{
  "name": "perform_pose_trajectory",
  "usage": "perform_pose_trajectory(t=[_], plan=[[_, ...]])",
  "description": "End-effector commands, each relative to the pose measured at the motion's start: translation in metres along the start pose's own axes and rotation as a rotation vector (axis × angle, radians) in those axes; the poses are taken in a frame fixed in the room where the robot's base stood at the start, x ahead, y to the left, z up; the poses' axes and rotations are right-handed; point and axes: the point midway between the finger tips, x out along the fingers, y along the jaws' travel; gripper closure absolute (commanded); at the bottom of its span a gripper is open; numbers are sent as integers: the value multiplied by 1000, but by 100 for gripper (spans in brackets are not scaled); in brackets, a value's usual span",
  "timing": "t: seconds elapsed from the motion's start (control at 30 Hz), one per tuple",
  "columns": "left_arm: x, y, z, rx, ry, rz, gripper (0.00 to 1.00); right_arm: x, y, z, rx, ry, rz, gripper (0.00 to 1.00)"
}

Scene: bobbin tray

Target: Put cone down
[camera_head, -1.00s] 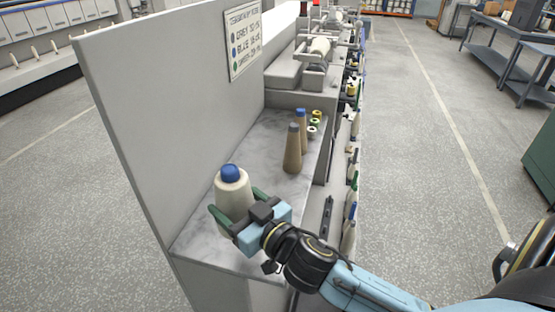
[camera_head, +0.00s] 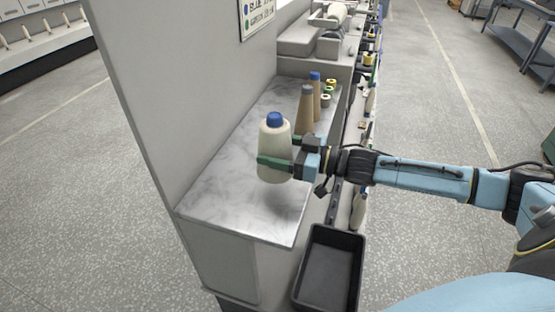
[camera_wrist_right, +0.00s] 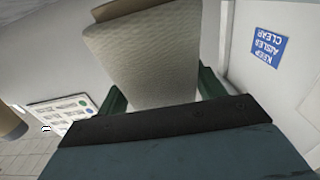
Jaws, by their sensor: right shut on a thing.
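The cone (camera_head: 275,138) is wound with cream yarn and has a blue tip. It stands upright in the head view, over the marble-look shelf top (camera_head: 225,190); I cannot tell whether its base touches the surface. My right gripper (camera_head: 275,163) is shut on the cone, with its green fingers on either side of it. In the right wrist view the cone's yarn body (camera_wrist_right: 150,55) fills the space between the fingers, and its tip is out of sight. My left gripper is not in view.
Two bare brown cones, one grey-tipped (camera_head: 306,108) and one blue-tipped (camera_head: 315,85), stand behind the held cone. Small bobbins (camera_head: 326,99) are beside them. A tall grey panel (camera_head: 180,90) borders the shelf on the left. A black bin (camera_head: 330,270) is below at the front. The shelf's front part is clear.

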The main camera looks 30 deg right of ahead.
Motion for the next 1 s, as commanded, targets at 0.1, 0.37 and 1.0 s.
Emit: perform_pose_trajectory(t=[0.1,0.37,1.0], plan=[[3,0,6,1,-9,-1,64,0,0,12,-3,3,0,61],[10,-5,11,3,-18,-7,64,1,0,41,1,2,0,61],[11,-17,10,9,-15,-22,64,0,0,53,-2,0,0,10]])
